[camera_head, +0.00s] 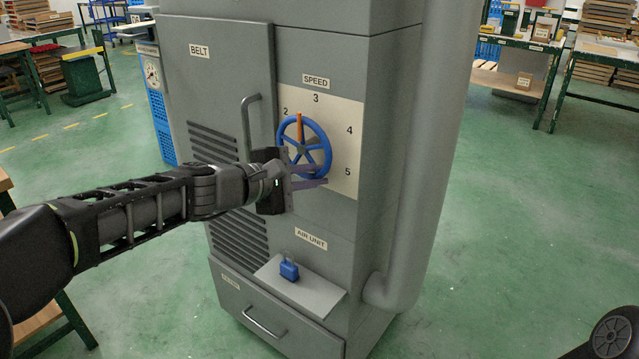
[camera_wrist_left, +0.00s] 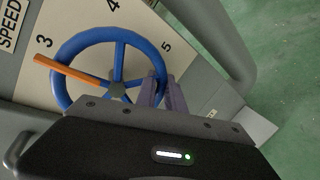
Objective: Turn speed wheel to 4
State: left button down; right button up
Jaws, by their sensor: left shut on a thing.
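The blue speed wheel (camera_head: 322,133) sits on a pale dial plate (camera_head: 345,112) on the grey cabinet's front. Its orange pointer (camera_head: 299,128) points up, between the 2 and the 3. The 4 is at the upper right and the 5 at the lower right. My left gripper (camera_head: 318,176) reaches in from the left and is shut on the wheel's lower rim. In the left wrist view the wheel (camera_wrist_left: 66,53) shows with its pointer (camera_wrist_left: 68,69) near the 3, and the purple fingers (camera_wrist_left: 163,92) close at the rim on the 5 side. My right gripper is not in view.
The cabinet door has a vertical handle (camera_head: 250,128) left of the wheel. Below, a blue padlock-like item (camera_head: 289,269) rests on a sloped grey ledge (camera_head: 322,296). A thick grey pipe (camera_head: 437,140) runs down the right side. Green floor is open on the right.

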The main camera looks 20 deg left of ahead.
pick_arm(q)
jog(key=m+b, duration=0.1)
jog(key=a+f+m+y+b, duration=0.1)
jog(key=shift+w+a+m, duration=0.25)
jog(key=shift+w+m, duration=0.05)
jog(key=shift+m, duration=0.1)
jog(key=shift+w+a+m+t+y+b, duration=0.2)
jog(key=shift+a+m+t+y+b, duration=0.3)
jog(key=shift+m+y, duration=0.4)
jog(key=shift+w+a+r+m+y, duration=0.2)
jog(key=shift+a+m+y, duration=0.4)
jog(key=shift+m, duration=0.4)
jog(key=shift+w+a+r+m+t+y+b, duration=0.25)
jog(key=shift+a+m+t+y+b, duration=0.25)
jog(key=shift+m, duration=0.4)
jog(key=shift+a, duration=0.15)
jog(key=c, duration=1.7)
grip_release()
